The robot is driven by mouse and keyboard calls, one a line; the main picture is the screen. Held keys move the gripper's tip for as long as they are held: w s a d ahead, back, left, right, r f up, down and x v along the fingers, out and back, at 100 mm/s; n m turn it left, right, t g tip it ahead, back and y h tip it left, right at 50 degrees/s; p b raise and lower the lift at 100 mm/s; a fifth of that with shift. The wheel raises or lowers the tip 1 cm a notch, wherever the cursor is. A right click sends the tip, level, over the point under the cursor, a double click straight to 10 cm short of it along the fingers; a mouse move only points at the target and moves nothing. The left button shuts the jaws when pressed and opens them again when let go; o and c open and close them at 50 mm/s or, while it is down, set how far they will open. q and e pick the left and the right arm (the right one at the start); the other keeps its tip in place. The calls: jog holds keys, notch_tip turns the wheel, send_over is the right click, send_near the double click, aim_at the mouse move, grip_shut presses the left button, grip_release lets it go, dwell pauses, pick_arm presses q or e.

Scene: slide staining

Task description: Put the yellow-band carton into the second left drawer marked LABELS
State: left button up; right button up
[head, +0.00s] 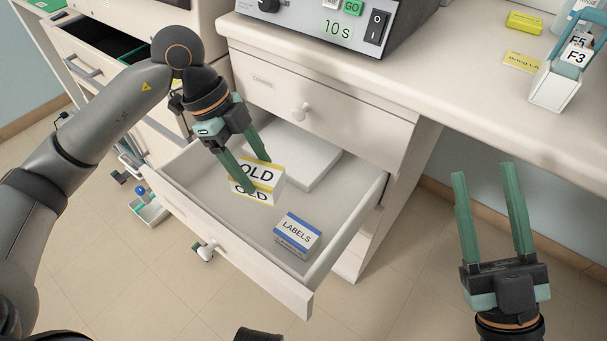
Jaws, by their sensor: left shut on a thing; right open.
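The yellow-band carton (266,177), white with "OLD" printed on it, is between the fingers of my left gripper (255,174). The gripper is shut on it, inside the outline of the open drawer (339,251). I cannot tell whether the carton touches the drawer floor. A blue-and-white carton marked LABELS (298,233) lies in the drawer's front right part. A flat white box (317,158) lies at the back. My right gripper (484,168) is open and empty, right of the drawer and in front of the bench.
A closed drawer (315,108) with a white knob is above the open one. A device reading 10s (338,30) stands on the bench. A white rack with F-marked cards (554,88) and a yellow box (524,22) are at right. Another drawer (83,67) stands open at upper left.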

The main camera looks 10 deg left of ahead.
pick_arm(q)
jog(key=n, duration=0.2)
jog(key=f+n+t+b, duration=0.1)
jog(key=n, duration=0.1)
jog(key=n+t, duration=0.1)
jog(key=shift+w+f+n+b, duration=0.2)
jog(key=shift+f+n+b, duration=0.1)
jog(key=shift+f+n, duration=0.1)
pick_arm(e)
jog(key=s+r+n+y, duration=0.1)
jog(key=s+n+y, duration=0.1)
jog(key=y, duration=0.1)
jog(key=shift+s+a+r+n, duration=0.2)
jog(key=shift+s+r+n, duration=0.1)
jog(key=shift+s+r, duration=0.1)
pick_arm(q)
jog(key=w+a+f+b, duration=0.2)
jog(key=a+f, duration=0.2)
jog(key=w+a+f+b, duration=0.2)
jog(key=a+f+b, duration=0.1)
jog(key=a+f, duration=0.1)
jog(key=w+a+f+b, duration=0.3)
jog(key=a+f, duration=0.1)
jog(key=f, duration=0.1)
jog(key=shift+f, duration=0.1)
jog(key=shift+y, duration=0.3)
pick_arm(e)
notch_tip(320, 180, down, 9)
jog(key=shift+w+a, duration=0.2)
jog(key=shift+a, duration=0.25)
